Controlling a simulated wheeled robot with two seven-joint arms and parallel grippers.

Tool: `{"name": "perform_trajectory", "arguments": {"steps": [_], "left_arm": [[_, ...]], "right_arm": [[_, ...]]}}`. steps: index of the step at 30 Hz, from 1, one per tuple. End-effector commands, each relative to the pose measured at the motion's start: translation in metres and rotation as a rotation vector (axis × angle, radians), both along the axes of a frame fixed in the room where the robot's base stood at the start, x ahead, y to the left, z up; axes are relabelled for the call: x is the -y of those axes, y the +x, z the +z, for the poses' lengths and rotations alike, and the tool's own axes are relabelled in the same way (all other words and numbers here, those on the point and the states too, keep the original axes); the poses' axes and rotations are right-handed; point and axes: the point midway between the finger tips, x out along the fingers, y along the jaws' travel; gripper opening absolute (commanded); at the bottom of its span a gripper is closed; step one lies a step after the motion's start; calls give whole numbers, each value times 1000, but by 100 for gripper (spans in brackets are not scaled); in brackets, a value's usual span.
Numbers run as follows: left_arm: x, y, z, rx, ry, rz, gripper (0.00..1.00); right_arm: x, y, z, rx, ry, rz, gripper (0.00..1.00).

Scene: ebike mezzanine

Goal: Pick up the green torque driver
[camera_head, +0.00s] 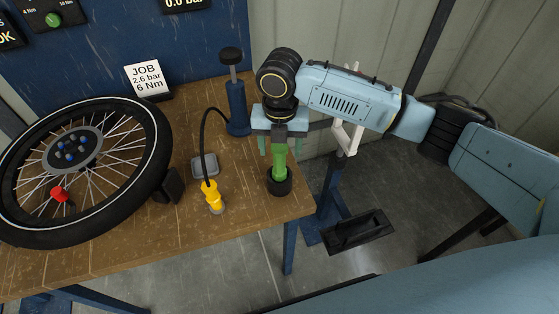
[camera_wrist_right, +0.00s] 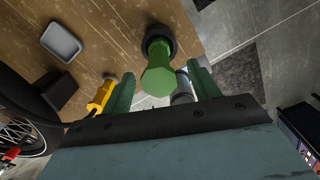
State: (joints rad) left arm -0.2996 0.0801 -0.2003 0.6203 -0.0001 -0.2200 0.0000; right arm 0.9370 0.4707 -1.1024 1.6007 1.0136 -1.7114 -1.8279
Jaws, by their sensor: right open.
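The green torque driver (camera_head: 279,165) stands upright in a round black holder (camera_head: 279,182) near the right edge of the wooden workbench. My right gripper (camera_head: 279,150) is directly above it, pointing down, with its green fingers on either side of the driver's top. In the right wrist view the driver (camera_wrist_right: 158,75) shows between the two open fingers (camera_wrist_right: 163,88), with gaps at both sides. Its lower end is in the dark holder (camera_wrist_right: 157,38). My left gripper is not in view.
A grey tray (camera_head: 205,165), black block (camera_head: 170,185) and spoked wheel (camera_head: 150,130) are further left. The bench edge (camera_head: 300,212) is close on the right.

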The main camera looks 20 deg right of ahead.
Motion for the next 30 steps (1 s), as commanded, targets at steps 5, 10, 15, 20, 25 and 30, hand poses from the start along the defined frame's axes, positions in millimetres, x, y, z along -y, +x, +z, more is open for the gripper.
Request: {"name": "perform_trajectory", "arguments": {"steps": [5,10,15,20,25,30], "left_arm": [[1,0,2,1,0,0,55],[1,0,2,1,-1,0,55],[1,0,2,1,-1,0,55],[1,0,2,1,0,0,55],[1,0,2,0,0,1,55],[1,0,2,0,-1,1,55]], "right_arm": [[-1,-1,-24,-1,-1,0,61],[-1,-1,-29,1,0,0,61],[-1,-1,-28,1,0,0,56],[-1,0,-28,1,0,0,35],[-1,0,-28,1,0,0,12],[-1,0,-27,4,1,0,8]]}}
